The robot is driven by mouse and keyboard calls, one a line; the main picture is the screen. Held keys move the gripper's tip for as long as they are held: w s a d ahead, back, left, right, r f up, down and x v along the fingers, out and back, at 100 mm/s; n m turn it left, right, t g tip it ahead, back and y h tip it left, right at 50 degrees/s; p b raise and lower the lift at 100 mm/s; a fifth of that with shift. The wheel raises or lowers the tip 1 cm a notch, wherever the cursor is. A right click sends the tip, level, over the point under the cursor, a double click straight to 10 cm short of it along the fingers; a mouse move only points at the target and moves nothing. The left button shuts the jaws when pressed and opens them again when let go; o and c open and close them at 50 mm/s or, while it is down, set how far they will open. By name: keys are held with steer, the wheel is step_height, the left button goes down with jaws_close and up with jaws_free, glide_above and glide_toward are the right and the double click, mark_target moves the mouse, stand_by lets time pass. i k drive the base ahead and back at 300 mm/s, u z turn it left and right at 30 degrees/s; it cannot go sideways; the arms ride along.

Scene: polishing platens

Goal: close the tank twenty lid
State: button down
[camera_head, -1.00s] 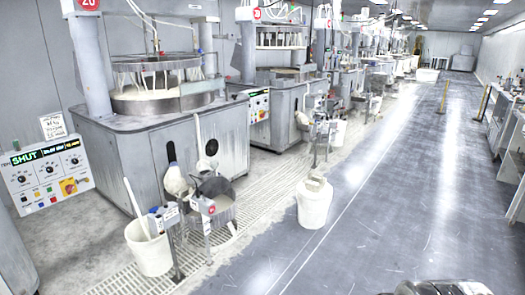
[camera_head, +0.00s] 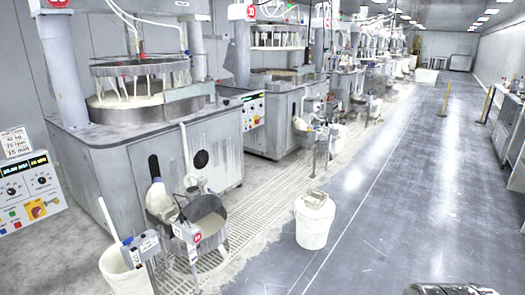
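A small round tank (camera_head: 222,226) stands on the floor grating in front of the nearest polishing machine. A red round tag (camera_head: 196,238) hangs at its front, its number too small to read. The tank's top shows a grey surface with a dark rim; I cannot tell whether this is its contents or a lid. No separate lid can be made out. My gripper is not in view; only a grey and dark part, probably of my own arm, shows at the bottom right edge.
The nearest machine (camera_head: 130,165) stands behind the tank. A white bucket (camera_head: 122,272) with a stick is left of the tank, beside a post-mounted box (camera_head: 141,250). Another white bucket (camera_head: 313,228) stands right. A control panel (camera_head: 30,192) is at far left. The grey aisle (camera_head: 400,200) is clear.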

mark_target(201, 207)
steer(key=u, duration=0.15)
steer(key=i, duration=1.75)
steer(key=u, duration=0.7)
steer(key=i, duration=0.85)
steer(key=u, duration=0.85)
steer(key=i, duration=1)
steer(key=u, duration=0.4)
